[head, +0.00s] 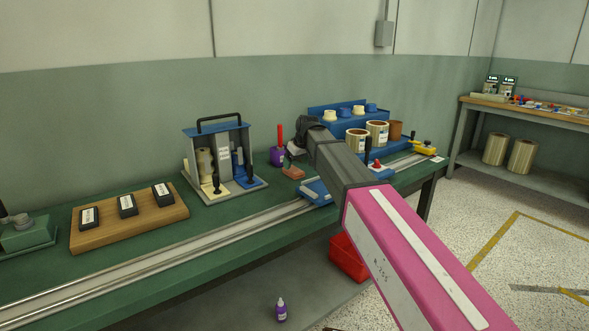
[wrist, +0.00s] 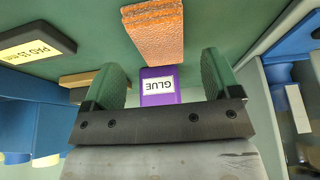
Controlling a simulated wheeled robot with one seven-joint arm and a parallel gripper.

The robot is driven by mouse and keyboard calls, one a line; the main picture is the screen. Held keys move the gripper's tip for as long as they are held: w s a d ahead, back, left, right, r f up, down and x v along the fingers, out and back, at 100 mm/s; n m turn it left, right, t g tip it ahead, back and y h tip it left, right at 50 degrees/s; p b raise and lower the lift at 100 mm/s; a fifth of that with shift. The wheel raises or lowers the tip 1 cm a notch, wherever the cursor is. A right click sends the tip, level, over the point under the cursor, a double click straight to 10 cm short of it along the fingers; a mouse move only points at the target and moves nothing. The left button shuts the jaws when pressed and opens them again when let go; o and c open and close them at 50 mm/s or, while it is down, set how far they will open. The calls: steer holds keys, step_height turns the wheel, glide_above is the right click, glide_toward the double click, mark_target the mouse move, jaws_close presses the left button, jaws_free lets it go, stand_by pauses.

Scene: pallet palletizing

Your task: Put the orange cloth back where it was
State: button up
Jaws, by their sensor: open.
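The orange cloth (head: 293,173) lies as a small folded block on the green bench top, near the middle of the head view. In the wrist view the orange cloth (wrist: 155,32) is ahead of my fingertips, at the top centre, apart from them. My gripper (wrist: 160,78) is open, with one green-padded finger at each side. A purple holder labelled GLUE (wrist: 158,88) shows in the gap between the fingers, but I cannot tell its depth. In the head view my arm hides most of the gripper.
The purple holder (head: 278,157) with a red item stands behind the cloth. A grey-blue fixture (head: 218,150) with a black handle stands to the left. A wooden board (head: 160,220) holds black boxes. A blue rack (head: 340,112) with cups and rolls stands right. A rail (head: 150,256) runs along the front.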

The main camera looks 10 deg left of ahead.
steer(key=v, duration=0.8)
